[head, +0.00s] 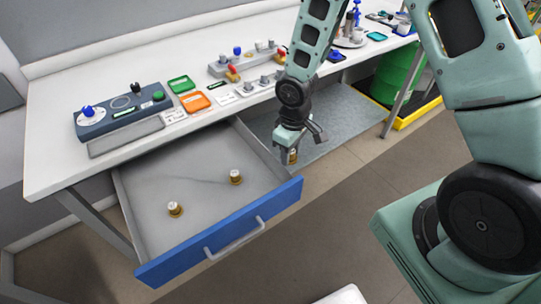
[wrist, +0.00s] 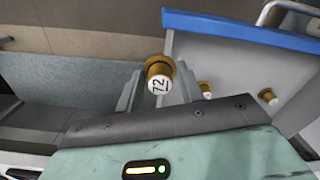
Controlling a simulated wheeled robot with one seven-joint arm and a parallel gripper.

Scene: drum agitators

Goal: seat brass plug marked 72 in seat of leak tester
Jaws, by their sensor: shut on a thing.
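The brass plug marked 72 (wrist: 158,78) is between the fingers of my gripper (wrist: 157,92), its white numbered top facing the wrist camera. In the head view, my gripper (head: 292,147) is shut on this plug (head: 292,157) beyond the right side of the open drawer, off the bench's front edge. A blue-grey device (head: 120,111) on the bench at left, with a blue knob, a dark round ring, a small display and a green button, looks like the leak tester. Its ring (head: 120,102) seems empty and lies well left of my gripper.
The open drawer (head: 205,195) has a blue front and holds two other brass plugs (head: 175,209) (head: 236,177). Green (head: 181,84) and orange (head: 195,101) trays sit right of the device. A grey rack with knobs (head: 245,60) stands farther back. A green drum (head: 398,72) is at right.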

